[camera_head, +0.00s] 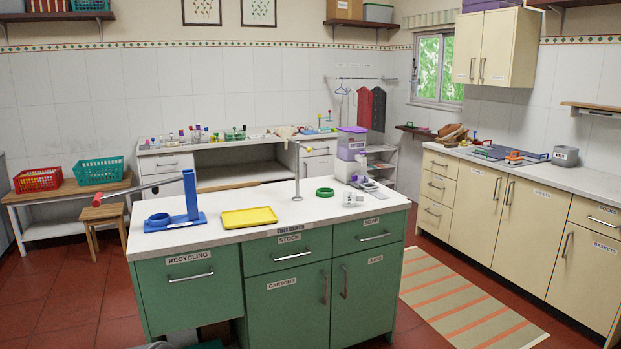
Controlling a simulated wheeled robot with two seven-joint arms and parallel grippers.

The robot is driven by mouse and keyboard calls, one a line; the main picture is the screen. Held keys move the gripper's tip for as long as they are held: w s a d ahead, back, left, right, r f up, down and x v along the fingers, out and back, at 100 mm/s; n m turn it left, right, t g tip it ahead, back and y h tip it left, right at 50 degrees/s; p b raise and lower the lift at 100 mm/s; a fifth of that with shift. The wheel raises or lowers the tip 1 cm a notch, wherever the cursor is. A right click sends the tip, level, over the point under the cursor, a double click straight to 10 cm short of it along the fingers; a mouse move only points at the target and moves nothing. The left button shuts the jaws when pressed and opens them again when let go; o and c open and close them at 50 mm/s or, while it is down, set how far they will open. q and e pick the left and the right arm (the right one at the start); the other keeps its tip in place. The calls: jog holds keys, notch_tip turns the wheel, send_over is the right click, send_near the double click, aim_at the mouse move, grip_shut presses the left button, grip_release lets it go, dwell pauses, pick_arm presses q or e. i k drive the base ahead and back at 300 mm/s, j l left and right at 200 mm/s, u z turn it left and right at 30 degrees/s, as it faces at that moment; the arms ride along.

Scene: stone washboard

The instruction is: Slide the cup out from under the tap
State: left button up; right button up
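A dispenser (351,148) with a purple lid and a purple-edged label stands at the back right of the island counter (300,215). Below its front is a small grey and purple area (368,183), too small to tell a tap or a cup apart clearly. A small white object with dark marks (352,199) sits on the counter just in front of the dispenser; I cannot tell whether it is the cup. Neither of my grippers is in view.
The counter's front right is mostly clear. A striped rug (465,305) lies on the right floor.

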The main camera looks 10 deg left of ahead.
aim_at(366, 185)
jog(key=i+j+u, duration=0.2)
jog(key=i, duration=0.8)
jog(key=i+z, duration=0.85)
jog(key=i+j+z, duration=0.25)
jog(key=i+z, duration=0.2)
jog(key=k, duration=0.05)
